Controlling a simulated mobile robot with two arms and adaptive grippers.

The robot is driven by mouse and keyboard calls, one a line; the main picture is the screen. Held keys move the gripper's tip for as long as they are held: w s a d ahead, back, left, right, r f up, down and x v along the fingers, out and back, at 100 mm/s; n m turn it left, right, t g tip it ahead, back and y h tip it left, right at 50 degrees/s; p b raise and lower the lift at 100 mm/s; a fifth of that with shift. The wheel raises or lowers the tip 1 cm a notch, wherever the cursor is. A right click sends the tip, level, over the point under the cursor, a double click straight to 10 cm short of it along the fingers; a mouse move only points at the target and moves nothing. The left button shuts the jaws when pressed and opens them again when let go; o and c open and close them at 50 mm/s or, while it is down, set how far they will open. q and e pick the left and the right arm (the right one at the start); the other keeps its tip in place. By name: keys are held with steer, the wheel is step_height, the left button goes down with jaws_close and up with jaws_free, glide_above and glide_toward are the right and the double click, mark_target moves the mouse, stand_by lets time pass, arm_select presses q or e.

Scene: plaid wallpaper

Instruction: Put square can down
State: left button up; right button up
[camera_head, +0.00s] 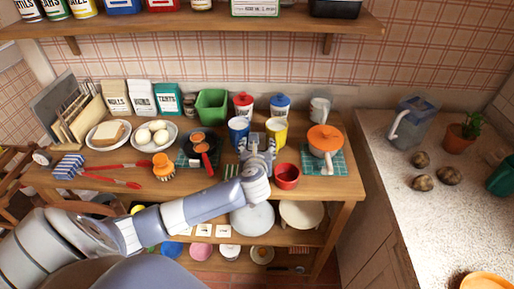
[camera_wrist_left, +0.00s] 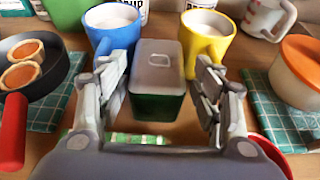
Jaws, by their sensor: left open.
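The square can (camera_wrist_left: 157,88) is dark green with a grey lid. In the left wrist view it stands upright on the wooden table, between a blue mug (camera_wrist_left: 113,37) and a yellow mug (camera_wrist_left: 206,42). My left gripper (camera_wrist_left: 160,95) is open, with one finger on each side of the can and gaps showing between them. In the head view my left gripper (camera_head: 257,147) reaches over the table and hides most of the can. The blue mug (camera_head: 239,130) and yellow mug (camera_head: 277,131) stand just behind it. My right gripper is not in view.
A red bowl (camera_head: 286,176) stands right of my gripper. An orange-lidded pot (camera_head: 325,141) sits on a green checked cloth (camera_head: 312,184) further right. A pan with a red handle (camera_head: 203,148) is at the left. A shelf (camera_head: 200,24) hangs above the back.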

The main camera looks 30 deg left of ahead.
arm_select(q)
steer(key=shift+f+x, duration=0.25)
steer(key=shift+x, duration=1.85)
steer(key=shift+s, duration=0.15)
steer(key=c, duration=1.1)
steer(key=shift+r, duration=0.1)
step_height(320, 180, up, 18)
